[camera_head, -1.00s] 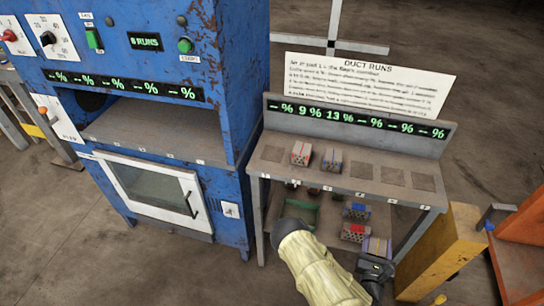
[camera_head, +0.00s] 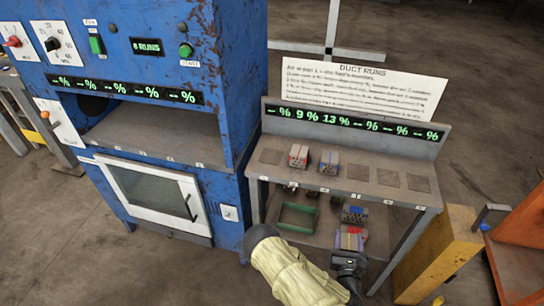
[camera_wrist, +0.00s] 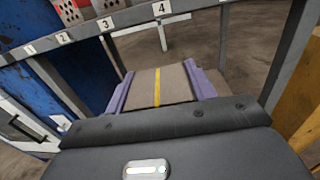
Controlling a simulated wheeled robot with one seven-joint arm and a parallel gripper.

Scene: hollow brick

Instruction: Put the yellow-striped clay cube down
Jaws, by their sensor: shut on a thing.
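My gripper (camera_wrist: 159,82) is shut on the yellow-striped clay cube (camera_wrist: 146,88). The cube is grey-brown with one yellow stripe, and a purple finger lies along each side of it. In the head view, my gripper (camera_head: 349,241) is low at the front of the grey rack (camera_head: 437,205), below the top shelf's front edge. There the held cube is small and overlaps a red-marked block behind it. Whether the cube touches the lower shelf cannot be told.
The lower shelf holds a green tray (camera_head: 298,218) and a blue-marked block (camera_head: 354,214). A blue furnace (camera_head: 228,130) stands left, a yellow post (camera_head: 440,250) right.

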